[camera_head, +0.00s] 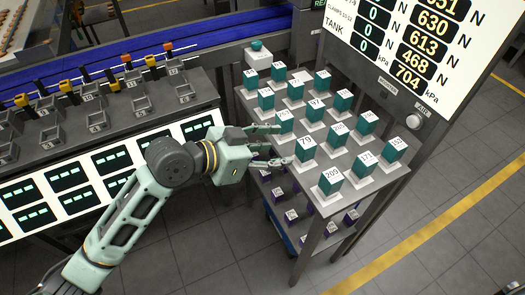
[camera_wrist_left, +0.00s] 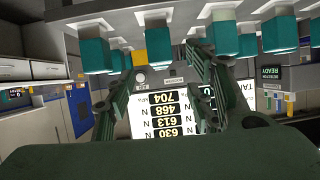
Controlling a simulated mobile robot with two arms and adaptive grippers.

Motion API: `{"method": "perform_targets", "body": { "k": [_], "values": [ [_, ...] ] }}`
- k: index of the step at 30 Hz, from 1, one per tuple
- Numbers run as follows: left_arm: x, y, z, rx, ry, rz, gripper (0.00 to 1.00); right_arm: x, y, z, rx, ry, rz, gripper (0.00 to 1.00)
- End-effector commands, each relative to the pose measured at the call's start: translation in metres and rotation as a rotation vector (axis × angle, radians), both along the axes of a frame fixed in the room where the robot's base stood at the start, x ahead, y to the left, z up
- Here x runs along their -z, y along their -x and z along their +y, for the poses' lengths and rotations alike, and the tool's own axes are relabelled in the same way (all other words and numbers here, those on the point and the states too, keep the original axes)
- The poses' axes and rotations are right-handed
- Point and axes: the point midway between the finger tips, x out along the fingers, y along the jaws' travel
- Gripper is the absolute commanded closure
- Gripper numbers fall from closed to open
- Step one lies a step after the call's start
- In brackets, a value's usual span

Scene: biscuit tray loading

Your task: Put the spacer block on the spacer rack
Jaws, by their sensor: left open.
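Several teal spacer blocks with numbered white tops stand upright on pale pads on the top shelf of the spacer rack (camera_head: 383,183). My left gripper (camera_head: 284,145) is open and empty at the rack's left edge, fingers pointing right at the blocks. Block 79 (camera_head: 305,150) is just beyond the fingertips, and another block (camera_head: 286,122) is close to the upper finger. In the left wrist view, which is upside down, the open left gripper (camera_wrist_left: 160,70) has a teal block (camera_wrist_left: 158,50) ahead between its fingers. I cannot tell whether anything touches. My right gripper is not seen.
Lower rack shelves hold purple blocks (camera_head: 291,215). A large readout panel (camera_head: 415,50) stands behind the rack. To the left is a console with lit displays (camera_head: 110,160) and grey holders (camera_head: 97,120), with a blue conveyor (camera_head: 150,55) behind. Open floor lies in front.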

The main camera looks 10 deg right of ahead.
Motion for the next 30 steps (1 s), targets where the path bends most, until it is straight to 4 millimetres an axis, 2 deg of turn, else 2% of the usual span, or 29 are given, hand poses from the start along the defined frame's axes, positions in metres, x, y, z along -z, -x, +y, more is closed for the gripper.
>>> {"method": "perform_targets", "body": {
  "k": [3, 6, 15, 17, 20, 23, 26, 27, 29, 30],
  "values": [
    [-0.007, 0.007, 0.017, 0.000, -0.002, -0.002, 0.50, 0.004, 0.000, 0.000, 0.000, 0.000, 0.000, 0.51],
    [-0.012, 0.011, 0.026, 0.000, -0.001, 0.000, 0.50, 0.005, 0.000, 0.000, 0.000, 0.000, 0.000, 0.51],
    [-0.017, 0.014, 0.031, 0.000, 0.001, 0.001, 0.50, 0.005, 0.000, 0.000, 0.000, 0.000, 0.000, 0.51],
    [-0.015, 0.013, 0.031, -0.003, 0.000, 0.003, 0.50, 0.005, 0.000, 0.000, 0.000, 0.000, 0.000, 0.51],
    [0.001, -0.002, 0.038, -0.053, 0.001, 0.030, 0.50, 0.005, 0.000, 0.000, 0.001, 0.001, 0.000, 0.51],
    [0.047, -0.035, 0.058, -0.187, -0.001, 0.095, 0.50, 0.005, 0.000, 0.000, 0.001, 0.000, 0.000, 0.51],
    [0.126, -0.066, 0.096, -0.371, -0.027, 0.187, 0.50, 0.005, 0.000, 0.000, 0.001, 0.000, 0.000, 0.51],
    [0.163, -0.072, 0.114, -0.446, -0.045, 0.225, 0.50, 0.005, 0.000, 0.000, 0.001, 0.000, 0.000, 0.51],
    [0.218, -0.072, 0.141, -0.548, -0.081, 0.279, 0.50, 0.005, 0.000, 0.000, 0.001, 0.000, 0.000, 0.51],
    [0.254, -0.066, 0.159, -0.607, -0.109, 0.313, 0.50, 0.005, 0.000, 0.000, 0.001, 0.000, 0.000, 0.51]
  ]
}}
